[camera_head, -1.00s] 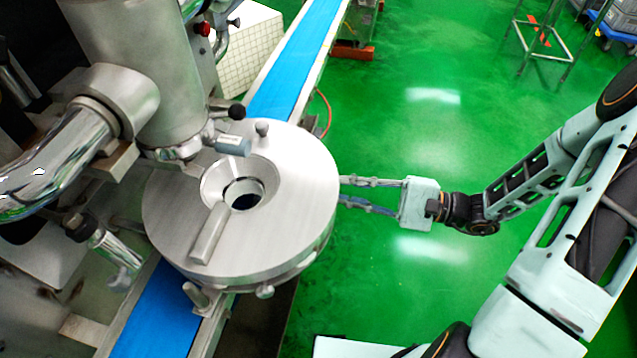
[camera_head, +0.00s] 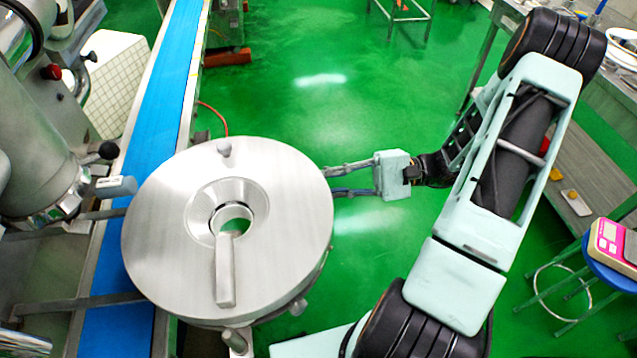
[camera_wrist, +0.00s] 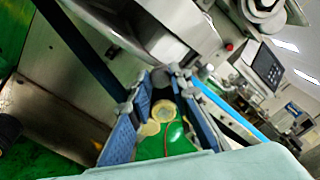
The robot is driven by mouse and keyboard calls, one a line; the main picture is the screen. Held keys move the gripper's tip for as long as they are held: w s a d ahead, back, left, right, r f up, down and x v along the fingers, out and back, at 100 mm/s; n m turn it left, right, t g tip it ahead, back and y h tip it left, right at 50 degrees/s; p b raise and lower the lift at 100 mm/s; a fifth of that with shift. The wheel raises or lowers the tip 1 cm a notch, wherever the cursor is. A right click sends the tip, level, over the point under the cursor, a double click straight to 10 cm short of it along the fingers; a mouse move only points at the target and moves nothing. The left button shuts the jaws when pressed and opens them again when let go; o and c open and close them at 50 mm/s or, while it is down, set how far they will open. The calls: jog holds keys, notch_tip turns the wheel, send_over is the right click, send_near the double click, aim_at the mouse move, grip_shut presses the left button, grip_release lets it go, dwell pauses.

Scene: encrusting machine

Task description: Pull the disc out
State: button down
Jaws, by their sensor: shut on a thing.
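The disc (camera_head: 160,220) is a thick, round metal plate with a funnel-like centre hole, a flat bar and small knobs on top. In the head view it is clear of the machine's upright column (camera_head: 35,150), with a gap between them. My gripper (camera_head: 333,181) comes in from the right and is shut on the disc at its right rim. The fingertips are partly hidden by the rim. In the wrist view the blue-padded fingers (camera_wrist: 165,115) stand apart, with pale round shapes between them. The exact contact is unclear.
Support rods (camera_head: 75,302) reach from the machine towards the disc. The blue conveyor belt (camera_head: 165,95) runs behind and under it. Green floor (camera_head: 290,110) is open beyond my gripper. A blue stool with a pink scale (camera_head: 612,245) and a table (camera_head: 590,165) stand at the right.

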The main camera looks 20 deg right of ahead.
jog(key=c, duration=1.8)
grip_release()
jog(key=shift+a, duration=0.1)
jog(key=shift+o, duration=0.2)
jog(key=d, duration=1.2)
jog(key=shift+s, duration=0.45)
jog(key=shift+r, duration=0.1)
